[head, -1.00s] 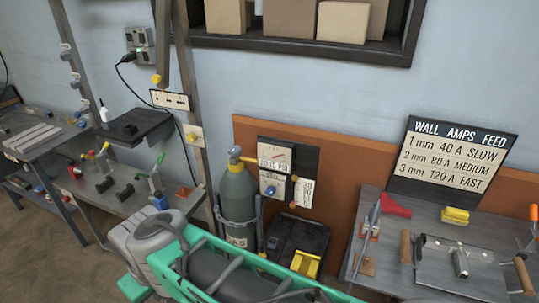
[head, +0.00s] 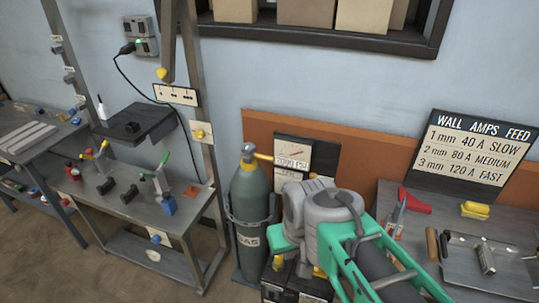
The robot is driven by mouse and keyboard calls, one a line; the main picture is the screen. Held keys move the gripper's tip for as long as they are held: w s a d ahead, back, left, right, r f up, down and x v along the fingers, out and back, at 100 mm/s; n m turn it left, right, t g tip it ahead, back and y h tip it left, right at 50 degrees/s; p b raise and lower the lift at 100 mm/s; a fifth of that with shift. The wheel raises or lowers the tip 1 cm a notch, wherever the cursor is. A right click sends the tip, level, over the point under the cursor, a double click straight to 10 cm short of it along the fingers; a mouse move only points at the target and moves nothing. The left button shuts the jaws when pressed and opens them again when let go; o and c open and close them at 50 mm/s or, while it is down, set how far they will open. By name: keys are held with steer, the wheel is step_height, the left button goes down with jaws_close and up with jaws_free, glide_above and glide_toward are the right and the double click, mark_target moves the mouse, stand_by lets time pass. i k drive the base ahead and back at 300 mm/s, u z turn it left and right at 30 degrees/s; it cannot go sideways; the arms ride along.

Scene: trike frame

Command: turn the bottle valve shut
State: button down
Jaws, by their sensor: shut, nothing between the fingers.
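The gas bottle (head: 250,205) is a grey-green cylinder marked GAS. It stands upright against the back wall, near the middle of the head view. The bottle valve (head: 248,149) sits on its top as a small greyish knob, with a yellow fitting (head: 264,157) pointing right toward a gauge panel (head: 292,154). How far the valve is turned cannot be told. My grey and green arm is to the right of the bottle, in front of the panel's lower part. My gripper's fingers do not show, so I cannot place them against the valve.
A rack strap (head: 249,222) goes around the bottle. A dark machine (head: 294,288) stands low, partly hidden by my arm. A metal post (head: 202,130) and a bench with clamps (head: 135,200) are to the left. A bench with a tray (head: 490,262) is to the right.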

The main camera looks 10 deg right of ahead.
mark_target(248, 147)
steer(key=k, duration=0.35)
steer(key=u, duration=1)
steer(key=i, duration=1.55)
steer(key=z, duration=0.4)
